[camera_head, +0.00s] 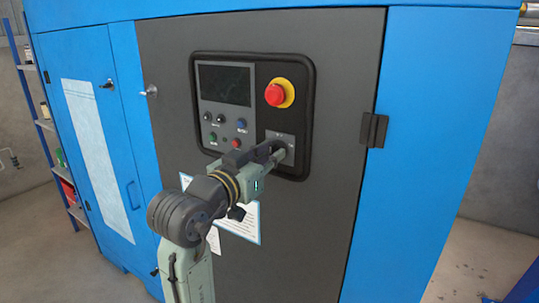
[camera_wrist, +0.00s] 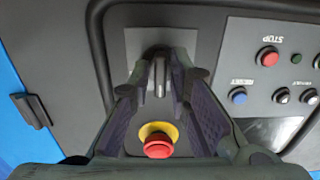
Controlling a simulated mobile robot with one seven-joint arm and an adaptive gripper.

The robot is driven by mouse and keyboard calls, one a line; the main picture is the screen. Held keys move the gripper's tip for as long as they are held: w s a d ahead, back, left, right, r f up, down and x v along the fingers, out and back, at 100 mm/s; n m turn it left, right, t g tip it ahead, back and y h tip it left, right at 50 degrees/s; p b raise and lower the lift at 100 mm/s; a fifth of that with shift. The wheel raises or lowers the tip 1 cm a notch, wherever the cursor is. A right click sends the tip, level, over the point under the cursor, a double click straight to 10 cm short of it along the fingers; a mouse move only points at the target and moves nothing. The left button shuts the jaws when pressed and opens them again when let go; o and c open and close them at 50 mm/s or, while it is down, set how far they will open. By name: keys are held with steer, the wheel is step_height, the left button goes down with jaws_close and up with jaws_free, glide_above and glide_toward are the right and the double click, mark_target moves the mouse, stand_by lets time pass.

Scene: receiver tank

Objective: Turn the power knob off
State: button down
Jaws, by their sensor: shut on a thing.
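The power knob (camera_wrist: 160,76) is a black rotary knob on a grey plate of the control panel. It shows in the wrist view between the two fingertips of my gripper (camera_wrist: 160,84), which is shut on it. The wrist view is upside down against the head view, and the knob's handle runs along the picture's vertical there. In the head view my gripper (camera_head: 277,152) reaches the lower right of the control panel (camera_head: 309,105). My gripper hides most of the knob there.
A red emergency stop on a yellow ring (camera_head: 276,93) sits above the knob. A dark screen (camera_head: 224,85) and several small buttons are to the left. A black hinge (camera_head: 373,130) juts out at the right door edge.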

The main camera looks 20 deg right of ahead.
steer(key=c, duration=1.7)
jaws_free()
steer(key=v, duration=1.2)
